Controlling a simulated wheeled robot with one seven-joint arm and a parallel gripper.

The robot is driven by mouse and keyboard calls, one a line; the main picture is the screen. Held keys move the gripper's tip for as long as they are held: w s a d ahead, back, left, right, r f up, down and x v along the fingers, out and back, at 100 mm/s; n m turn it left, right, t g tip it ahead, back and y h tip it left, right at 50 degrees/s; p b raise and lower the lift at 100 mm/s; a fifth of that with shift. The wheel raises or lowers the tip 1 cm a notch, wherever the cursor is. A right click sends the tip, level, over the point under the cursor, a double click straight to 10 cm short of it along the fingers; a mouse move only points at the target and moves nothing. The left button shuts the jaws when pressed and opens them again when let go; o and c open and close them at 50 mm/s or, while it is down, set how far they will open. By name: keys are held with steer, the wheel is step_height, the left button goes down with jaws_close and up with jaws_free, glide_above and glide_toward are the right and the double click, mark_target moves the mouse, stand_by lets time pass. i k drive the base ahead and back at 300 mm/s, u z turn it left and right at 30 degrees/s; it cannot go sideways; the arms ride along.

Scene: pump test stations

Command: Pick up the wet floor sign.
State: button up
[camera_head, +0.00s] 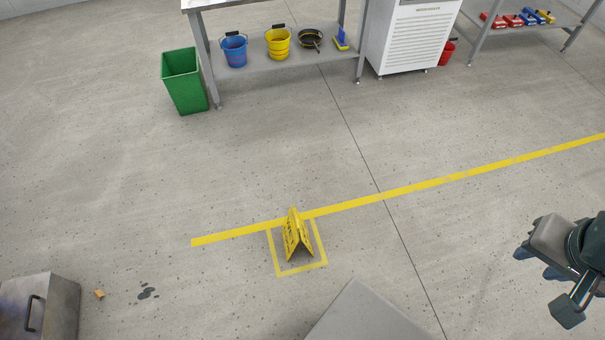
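The yellow wet floor sign (293,236) stands upright as a folded A-frame on the grey floor. It is inside a yellow taped square (301,269), beside a long yellow floor line. Dark printing shows on its side but is too small to read. My arm reaches in at the right edge, well to the right of the sign and apart from it. The fingertips of my gripper cannot be made out clearly.
A green bin (185,82) stands beside a table with a lower shelf (262,64) holding buckets. A metal cabinet with a handle (62,300) is at lower left, near a small orange-brown block (99,294) and a dark spill (147,292). Floor around the sign is mostly clear.

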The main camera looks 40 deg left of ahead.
mark_target(294, 224)
steer(key=u, duration=1)
steer(key=i, duration=0.95)
steer(key=u, duration=0.9)
